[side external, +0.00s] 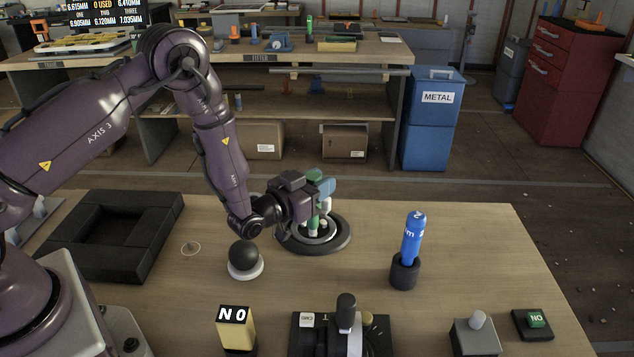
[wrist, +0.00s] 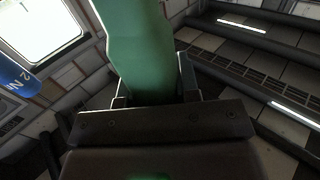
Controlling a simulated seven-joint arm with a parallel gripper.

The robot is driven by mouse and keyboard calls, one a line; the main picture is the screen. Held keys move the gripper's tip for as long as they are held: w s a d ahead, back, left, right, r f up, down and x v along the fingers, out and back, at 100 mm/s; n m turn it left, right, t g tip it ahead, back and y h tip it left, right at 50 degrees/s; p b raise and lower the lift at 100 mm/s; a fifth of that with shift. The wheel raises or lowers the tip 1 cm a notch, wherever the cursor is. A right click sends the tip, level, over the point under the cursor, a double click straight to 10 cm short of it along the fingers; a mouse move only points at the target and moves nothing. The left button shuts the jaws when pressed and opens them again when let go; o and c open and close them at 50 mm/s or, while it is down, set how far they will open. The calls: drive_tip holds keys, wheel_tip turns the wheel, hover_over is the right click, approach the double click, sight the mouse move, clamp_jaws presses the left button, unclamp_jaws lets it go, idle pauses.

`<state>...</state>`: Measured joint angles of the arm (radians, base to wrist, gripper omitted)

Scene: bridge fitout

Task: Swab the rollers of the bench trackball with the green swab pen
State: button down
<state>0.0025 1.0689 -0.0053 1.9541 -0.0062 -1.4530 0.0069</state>
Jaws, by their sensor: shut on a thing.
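The green swab pen (side external: 314,224) is upright in my gripper (side external: 318,204), low over the open socket of the bench trackball (side external: 343,240). The trackball is a dark round ring with a lighter ring inside. Small pale parts show in its socket, but my gripper and the pen partly hide them. I cannot tell whether the pen's tip touches a roller. In the wrist view the green pen (wrist: 145,50) rises large between the jaws, and its lower end is hidden. A black ball (side external: 245,254) sits in a white cup left of the trackball.
A blue pen-like tool (side external: 413,238) stands in a black holder (side external: 405,272) to the right. A black tray (side external: 105,262) lies at left. A yellow "NO" block (side external: 235,330), a lever box (side external: 346,335) and a grey switch box (side external: 475,337) line the front. Bench between trackball and blue tool is clear.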

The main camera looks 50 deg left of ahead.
drive_tip(key=shift+w+d, duration=0.15)
drive_tip(key=shift+d, duration=0.1)
drive_tip(key=shift+a, duration=0.15)
drive_tip(key=shift+s+a, duration=0.25)
drive_tip(key=shift+s, duration=0.1)
drive_tip(key=shift+w+d, duration=0.1)
idle(0.6)
drive_tip(key=shift+w+d, duration=0.25)
idle(0.4)
